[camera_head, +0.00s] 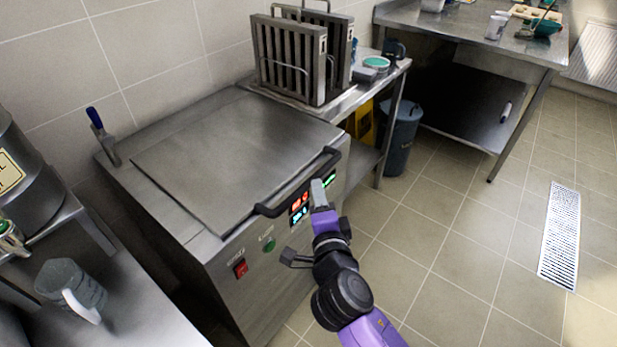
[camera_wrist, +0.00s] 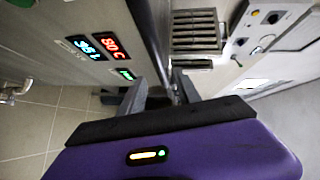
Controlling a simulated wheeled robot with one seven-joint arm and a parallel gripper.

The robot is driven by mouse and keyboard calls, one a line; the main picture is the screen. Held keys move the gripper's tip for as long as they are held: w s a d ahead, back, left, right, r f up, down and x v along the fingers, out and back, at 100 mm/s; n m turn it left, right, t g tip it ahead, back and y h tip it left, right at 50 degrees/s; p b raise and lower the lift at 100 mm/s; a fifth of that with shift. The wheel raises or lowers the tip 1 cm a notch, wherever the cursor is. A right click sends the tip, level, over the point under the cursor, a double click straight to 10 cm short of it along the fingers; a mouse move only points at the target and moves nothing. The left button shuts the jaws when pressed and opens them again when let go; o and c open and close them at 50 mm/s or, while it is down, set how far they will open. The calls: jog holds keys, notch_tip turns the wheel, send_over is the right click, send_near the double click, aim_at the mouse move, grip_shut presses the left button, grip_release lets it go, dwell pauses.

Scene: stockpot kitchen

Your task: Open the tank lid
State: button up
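The tank lid (camera_head: 225,150) is a flat steel panel lying shut on top of a steel tank unit (camera_head: 205,255). A black bar handle (camera_head: 285,197) runs along its front edge. The display (camera_wrist: 100,45) also shows in the wrist view.
Steel racks (camera_head: 290,60) stand on a side table behind the tank. A blue-handled tool (camera_head: 96,118) is at the tank's back left corner. A grey-blue bin (camera_head: 400,135) is beyond; floor to the right is clear.

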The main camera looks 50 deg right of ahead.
jog(key=p+x, duration=0.2)
jog(key=x, duration=0.4)
jog(key=shift+w, duration=0.15)
jog(key=shift+x, duration=0.8)
jog(key=shift+c, duration=0.3)
grip_shut()
dwell(0.4)
